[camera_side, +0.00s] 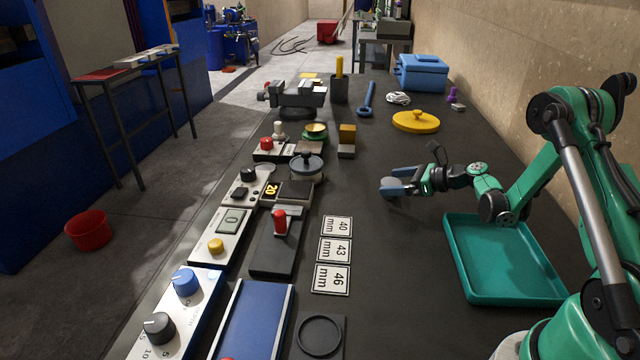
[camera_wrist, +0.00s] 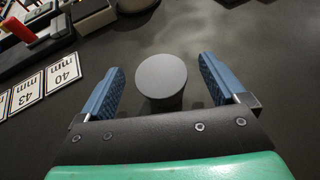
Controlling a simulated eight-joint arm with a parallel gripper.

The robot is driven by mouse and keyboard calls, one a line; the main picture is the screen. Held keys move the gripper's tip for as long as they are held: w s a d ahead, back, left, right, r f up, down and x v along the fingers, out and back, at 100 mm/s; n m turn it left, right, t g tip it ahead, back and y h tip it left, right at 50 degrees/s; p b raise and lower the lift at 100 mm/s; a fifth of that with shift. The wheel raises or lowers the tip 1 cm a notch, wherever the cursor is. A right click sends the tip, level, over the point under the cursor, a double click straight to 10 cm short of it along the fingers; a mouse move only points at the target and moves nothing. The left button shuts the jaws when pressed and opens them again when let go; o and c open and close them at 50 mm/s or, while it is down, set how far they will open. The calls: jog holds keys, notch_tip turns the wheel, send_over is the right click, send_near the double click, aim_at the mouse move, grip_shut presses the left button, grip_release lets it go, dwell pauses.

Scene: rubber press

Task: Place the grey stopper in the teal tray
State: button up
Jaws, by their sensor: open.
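The grey stopper (camera_wrist: 162,78) stands between the two blue fingers of my gripper (camera_wrist: 158,90) in the wrist view, with a gap to each finger. In the side view my gripper (camera_side: 396,187) is low over the dark bench, and the stopper (camera_side: 389,182) is partly hidden by the fingers. The gripper is open. The teal tray (camera_side: 480,296) lies flat on the bench, nearer the side camera and to the right of my gripper. The tray looks empty.
Number cards (camera_side: 334,250) lie left of the tray. A row of control boxes, a press with a red handle (camera_side: 280,222) and a blue plate (camera_side: 255,318) run along the left edge. A yellow lid (camera_side: 416,122) and blue box (camera_side: 421,72) are behind. Bench between cards and tray is clear.

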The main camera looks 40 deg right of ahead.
jog(key=v, duration=1.1)
jog(key=shift+s+d+r, duration=0.1)
jog(key=shift+s+r, duration=0.05)
jog(key=shift+s, duration=0.05)
jog(key=w+a+r+n+g+h, duration=0.1)
jog(key=a+r+n+g, duration=0.2)
jog(key=a+n, duration=0.45)
jog(key=w+a+r+n+g+h, duration=0.1)
jog(key=a+r+n+g, duration=0.15)
jog(key=a+n, duration=0.45)
jog(key=s+a+r+n+h, duration=0.2)
jog(key=s+a+n, duration=0.3)
jog(key=n, duration=1)
jog(key=shift+a+h, duration=0.4)
jog(key=shift+a, duration=0.7)
jog(key=shift+o, duration=0.4)
jog(key=shift+s+a+r+n, duration=0.1)
jog(key=shift+s+n, duration=0.1)
jog(key=shift+n, duration=0.4)
jog(key=shift+s+a+r+n, duration=0.1)
jog(key=shift+s+n, duration=0.05)
jog(key=shift+n, duration=0.4)
jog(key=shift+f, duration=0.1)
